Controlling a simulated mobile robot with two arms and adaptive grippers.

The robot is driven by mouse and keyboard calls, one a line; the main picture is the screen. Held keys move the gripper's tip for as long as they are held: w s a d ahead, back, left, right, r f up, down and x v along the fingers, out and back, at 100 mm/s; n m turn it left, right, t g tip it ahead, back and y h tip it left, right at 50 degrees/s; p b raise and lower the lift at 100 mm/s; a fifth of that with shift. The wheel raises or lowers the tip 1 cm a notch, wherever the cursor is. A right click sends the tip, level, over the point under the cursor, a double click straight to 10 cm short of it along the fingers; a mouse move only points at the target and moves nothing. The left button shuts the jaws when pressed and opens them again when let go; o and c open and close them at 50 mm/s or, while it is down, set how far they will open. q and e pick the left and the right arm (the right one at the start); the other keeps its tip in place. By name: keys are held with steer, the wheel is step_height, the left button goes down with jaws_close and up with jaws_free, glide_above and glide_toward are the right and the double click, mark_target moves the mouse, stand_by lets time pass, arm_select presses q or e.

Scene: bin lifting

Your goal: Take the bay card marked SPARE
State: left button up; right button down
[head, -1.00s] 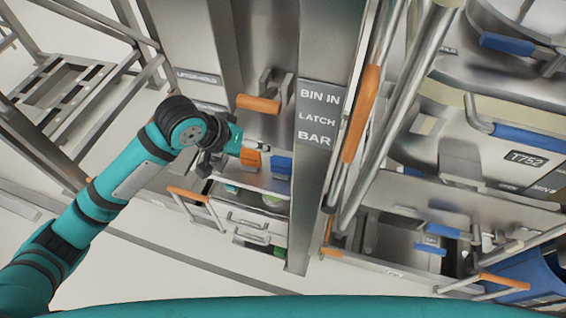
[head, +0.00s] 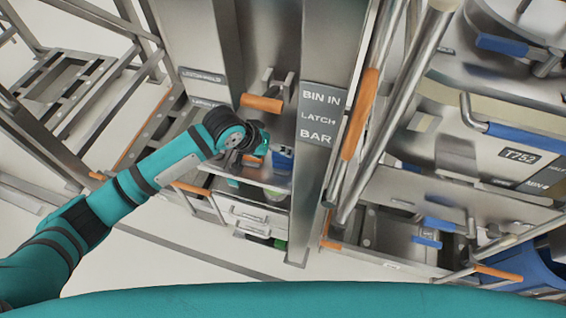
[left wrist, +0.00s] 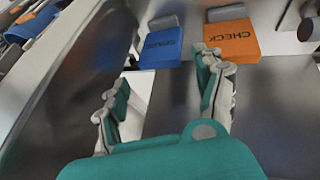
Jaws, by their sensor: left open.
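The blue SPARE card (left wrist: 161,52) stands in the left wrist view beside the orange CHECK card (left wrist: 231,42), each with a grey part behind it. In the head view the blue card (head: 283,157) shows just right of my left gripper (head: 262,148), and the orange card is mostly hidden by the gripper. In the left wrist view my left gripper (left wrist: 163,75) is open and empty. Its fingers are spread below the cards, the right finger close under the orange card. The blue card lies beyond the gap between them. My right gripper is not in view.
An orange handle (head: 262,103) sits above the cards. A steel post with a BIN IN LATCH BAR sign (head: 318,115) stands close to their right. Drawers with steel handles (head: 247,216) are below. A blue bin (head: 535,270) is at the far right.

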mark_target(281, 156)
arm_select(q)
steer(key=p+x, duration=0.1)
steer(key=x, duration=0.3)
steer(key=shift+d+f, duration=0.15)
steer(key=shift+w+f, duration=0.2)
steer(key=shift+f, duration=0.1)
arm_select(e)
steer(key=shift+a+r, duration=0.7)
arm_select(q)
steer(key=shift+c, duration=0.4)
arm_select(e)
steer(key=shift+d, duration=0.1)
arm_select(q)
steer(key=c, duration=1.2)
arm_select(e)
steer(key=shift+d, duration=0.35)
